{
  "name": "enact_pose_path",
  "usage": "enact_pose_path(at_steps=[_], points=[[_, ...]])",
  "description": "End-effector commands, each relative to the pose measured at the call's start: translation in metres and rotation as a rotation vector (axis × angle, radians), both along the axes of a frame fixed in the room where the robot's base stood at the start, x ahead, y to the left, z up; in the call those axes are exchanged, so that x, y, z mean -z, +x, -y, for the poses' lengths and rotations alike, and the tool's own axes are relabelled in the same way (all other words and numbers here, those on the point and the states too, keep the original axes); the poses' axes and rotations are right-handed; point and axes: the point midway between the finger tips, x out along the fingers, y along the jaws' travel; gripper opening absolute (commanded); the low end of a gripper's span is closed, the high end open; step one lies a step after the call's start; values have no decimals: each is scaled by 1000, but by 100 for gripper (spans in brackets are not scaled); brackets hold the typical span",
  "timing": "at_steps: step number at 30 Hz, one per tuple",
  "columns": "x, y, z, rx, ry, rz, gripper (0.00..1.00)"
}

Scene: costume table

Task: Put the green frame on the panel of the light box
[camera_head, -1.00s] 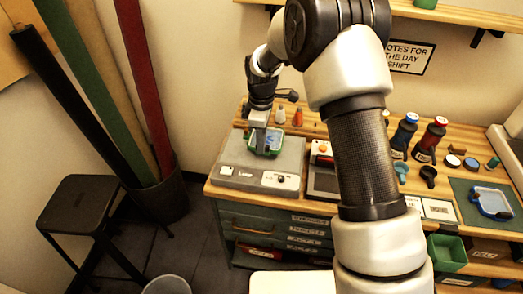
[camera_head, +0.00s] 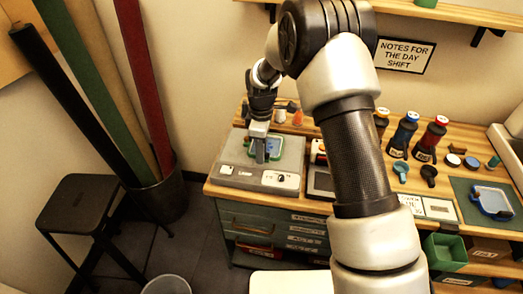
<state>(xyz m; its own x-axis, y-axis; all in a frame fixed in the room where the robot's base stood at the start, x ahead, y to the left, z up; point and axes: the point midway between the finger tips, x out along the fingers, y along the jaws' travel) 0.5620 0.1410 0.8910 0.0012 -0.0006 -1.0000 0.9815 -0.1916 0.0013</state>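The green frame (camera_head: 279,148) with a pale blue inside is at the top of the light box, on or just over its panel. The light box (camera_head: 228,172) is a grey box with a white label and dial on its sloped front, at the left end of the bench. My gripper (camera_head: 261,158) points down over the light box and covers the left part of the frame. I cannot tell whether its fingers touch the frame or whether they are open or shut.
Orange and white bottles (camera_head: 292,112) stand behind the light box. A dark device (camera_head: 320,180) sits just to its right.

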Motion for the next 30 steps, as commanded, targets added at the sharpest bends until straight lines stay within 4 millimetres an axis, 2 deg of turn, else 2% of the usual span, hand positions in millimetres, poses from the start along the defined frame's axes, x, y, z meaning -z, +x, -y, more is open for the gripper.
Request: enact_pose_path(at_steps=[5,8,15,21,24,30], points=[[-7,0,0,0,1,1,29],[-21,1,0,0,1,3,29],[-73,1,0,0,2,5,29],[-108,0,0,0,1,2,29],[-118,0,0,-1,1,2,29],[-125,0,0,2,0,1,29]])
